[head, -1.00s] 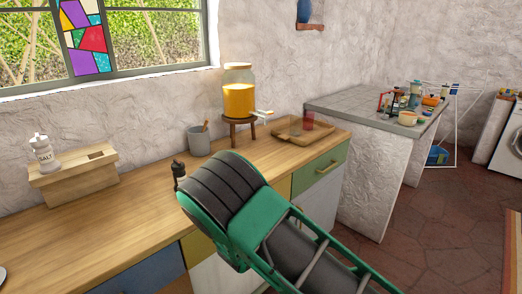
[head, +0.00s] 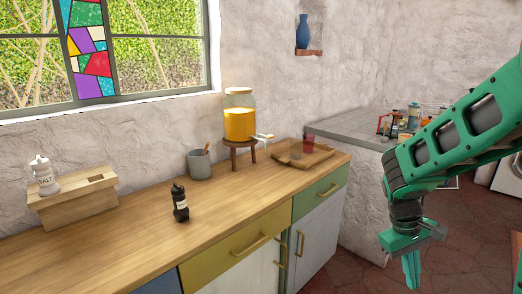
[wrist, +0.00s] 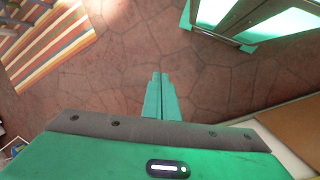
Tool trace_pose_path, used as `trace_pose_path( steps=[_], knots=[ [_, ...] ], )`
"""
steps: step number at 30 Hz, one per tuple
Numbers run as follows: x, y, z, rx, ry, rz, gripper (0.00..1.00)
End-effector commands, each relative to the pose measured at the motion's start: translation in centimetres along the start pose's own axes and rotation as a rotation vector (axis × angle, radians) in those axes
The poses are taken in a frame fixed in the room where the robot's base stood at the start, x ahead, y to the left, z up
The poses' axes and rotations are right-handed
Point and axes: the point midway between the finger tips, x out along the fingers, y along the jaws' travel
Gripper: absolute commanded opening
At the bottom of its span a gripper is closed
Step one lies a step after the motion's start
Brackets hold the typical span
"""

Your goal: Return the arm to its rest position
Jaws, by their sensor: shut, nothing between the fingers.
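My green arm reaches in from the right in the head view. My gripper (head: 411,270) hangs pointing down in front of the counter's right end, over the floor. In the wrist view its two green fingers (wrist: 160,95) are together with nothing between them. Beyond them lies the red-brown tiled floor (wrist: 130,90).
A striped rug (wrist: 50,45) lies on the floor.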

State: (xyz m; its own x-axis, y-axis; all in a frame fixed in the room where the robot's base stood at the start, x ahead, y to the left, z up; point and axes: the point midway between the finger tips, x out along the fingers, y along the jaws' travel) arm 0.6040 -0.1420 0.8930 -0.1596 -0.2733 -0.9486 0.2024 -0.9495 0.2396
Motion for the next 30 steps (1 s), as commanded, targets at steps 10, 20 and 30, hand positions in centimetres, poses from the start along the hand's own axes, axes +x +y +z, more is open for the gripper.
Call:
trace_pose_path(
  steps=[10,20,30],
  knots=[
    [-2.7,2.4,10.3,0.371,0.055,-0.183,0.0],
    [-3.8,1.6,18.2,0.661,0.096,-0.295,0.0],
    [-3.9,1.1,20.1,0.732,0.103,-0.32,0.0]
  ],
)
